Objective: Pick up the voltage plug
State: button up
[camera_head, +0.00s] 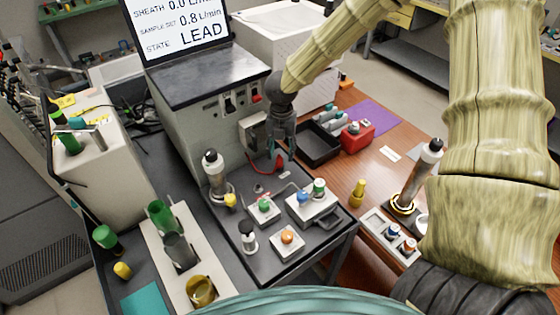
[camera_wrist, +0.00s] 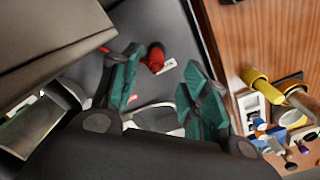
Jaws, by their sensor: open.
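The voltage plug appears to be the small red plug (camera_head: 280,164) on the dark bench top, beside the grey instrument. A thin red lead curves on its left. In the wrist view the red plug (camera_wrist: 155,57) shows in the gap between the fingertips. My gripper (camera_head: 285,150) points down just above the plug and partly covers it in the head view. In the wrist view my gripper (camera_wrist: 161,70) has its two teal fingers apart with nothing held between them. I cannot tell the exact height of the fingertips over the plug.
The grey instrument (camera_head: 205,130) with its screen stands close on the left of my gripper. A white box with coloured knobs (camera_head: 313,208) and a silver cylinder (camera_head: 214,175) stand nearer on the dark bench. A black tray (camera_head: 318,153) and red block (camera_head: 357,138) lie right.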

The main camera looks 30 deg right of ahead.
aim_at(279, 157)
jog(key=f, duration=0.2)
jog(key=f+p, duration=0.1)
jog(key=shift+w+a, duration=0.3)
jog(key=shift+s+f+p, duration=0.15)
jog(key=shift+f+p, duration=0.15)
jog(key=shift+f, duration=0.55)
grip_shut()
